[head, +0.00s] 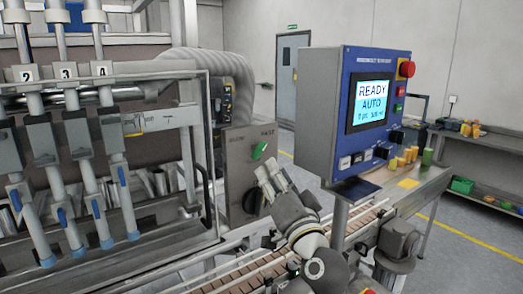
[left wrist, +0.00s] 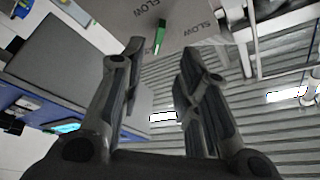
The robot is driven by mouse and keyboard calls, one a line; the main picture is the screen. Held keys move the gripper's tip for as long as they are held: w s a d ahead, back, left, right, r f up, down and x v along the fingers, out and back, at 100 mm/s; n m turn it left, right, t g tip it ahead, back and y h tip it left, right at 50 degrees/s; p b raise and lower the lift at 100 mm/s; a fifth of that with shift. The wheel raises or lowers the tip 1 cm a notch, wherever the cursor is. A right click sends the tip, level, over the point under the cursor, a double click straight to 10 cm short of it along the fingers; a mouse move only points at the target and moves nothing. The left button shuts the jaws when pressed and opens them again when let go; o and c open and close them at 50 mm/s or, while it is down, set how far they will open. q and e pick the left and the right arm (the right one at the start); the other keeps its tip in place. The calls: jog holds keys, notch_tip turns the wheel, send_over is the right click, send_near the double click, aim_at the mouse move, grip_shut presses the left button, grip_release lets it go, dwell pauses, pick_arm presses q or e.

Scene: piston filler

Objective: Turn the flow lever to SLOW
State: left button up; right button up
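The flow lever (head: 260,150) is a small green handle on a grey control box (head: 238,165), with SLOW lettered at the upper left and FAST at the upper right. It leans up to the right, toward the FAST side. In the left wrist view the green lever (left wrist: 160,38) shows just beyond the fingertips, with the SLOW label to its right. My left gripper (head: 270,170) is just below and in front of the lever. Its fingers (left wrist: 162,52) are apart with nothing between them, and I see no clear contact with the lever. My right gripper is not in view.
A blue control panel (head: 325,110) reading READY AUTO stands close to the right of the lever box. A black round knob (head: 252,201) sits below the lever. Filler nozzles (head: 85,175) stand at the left. A conveyor (head: 245,278) runs below my left arm.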

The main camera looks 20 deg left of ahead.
aim_at(261, 153)
pick_arm(q)
jog(key=p+x, duration=0.4)
jog(key=x, duration=0.5)
jog(key=shift+w, duration=0.1)
jog(key=shift+w+a, duration=0.1)
jog(key=shift+c, duration=0.3)
jog(key=shift+f, duration=0.1)
grip_shut()
